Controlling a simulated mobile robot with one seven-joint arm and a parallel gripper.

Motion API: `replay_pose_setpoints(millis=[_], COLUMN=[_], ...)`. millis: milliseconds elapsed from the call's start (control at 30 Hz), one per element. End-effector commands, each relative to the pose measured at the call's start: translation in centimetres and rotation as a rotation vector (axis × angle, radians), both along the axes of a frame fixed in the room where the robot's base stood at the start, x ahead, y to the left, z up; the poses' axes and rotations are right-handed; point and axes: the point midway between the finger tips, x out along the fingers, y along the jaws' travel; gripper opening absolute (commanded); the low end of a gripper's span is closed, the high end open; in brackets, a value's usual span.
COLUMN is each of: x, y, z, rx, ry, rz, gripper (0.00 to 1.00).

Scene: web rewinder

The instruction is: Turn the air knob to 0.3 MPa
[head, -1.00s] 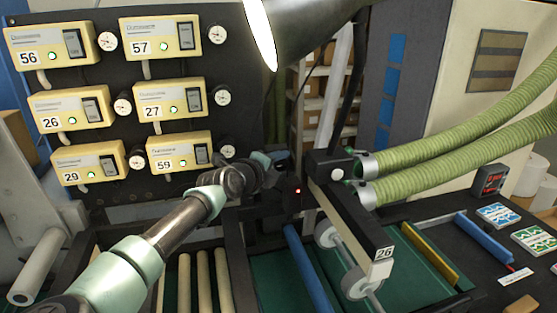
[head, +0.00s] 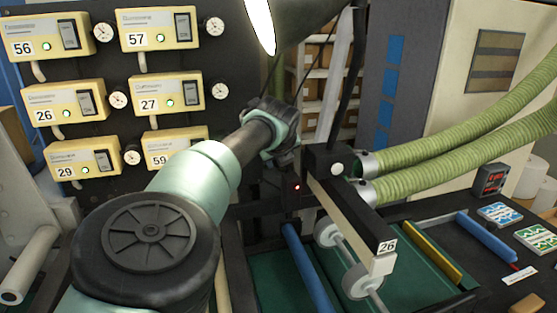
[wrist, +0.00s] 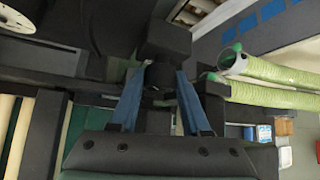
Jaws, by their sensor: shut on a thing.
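In the wrist view, the two blue fingers of my gripper (wrist: 166,72) are closed around a small dark knob (wrist: 158,86). The knob is beneath a black block, and I take it to be the air knob. Its markings do not show, and no pressure reading is legible. In the head view my arm crosses the foreground and hides my gripper's fingers and the knob.
Yellow numbered boxes (head: 160,96) with round white gauges (head: 220,91) sit on a dark panel. My arm partly covers box 59 (head: 165,150). Green hoses (head: 430,172) run to the right. An arm labelled 26 (head: 350,215) juts over the green bed.

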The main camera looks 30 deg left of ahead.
Motion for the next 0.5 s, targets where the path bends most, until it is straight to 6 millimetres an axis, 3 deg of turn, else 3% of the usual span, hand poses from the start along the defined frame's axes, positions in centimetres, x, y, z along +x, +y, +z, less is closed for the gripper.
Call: replay_pose_setpoints(millis=[500], x=[0.05], y=[-0.16], z=[-0.22], rx=[0.073], ry=[0.09], rz=[0.0], gripper=[0.0])
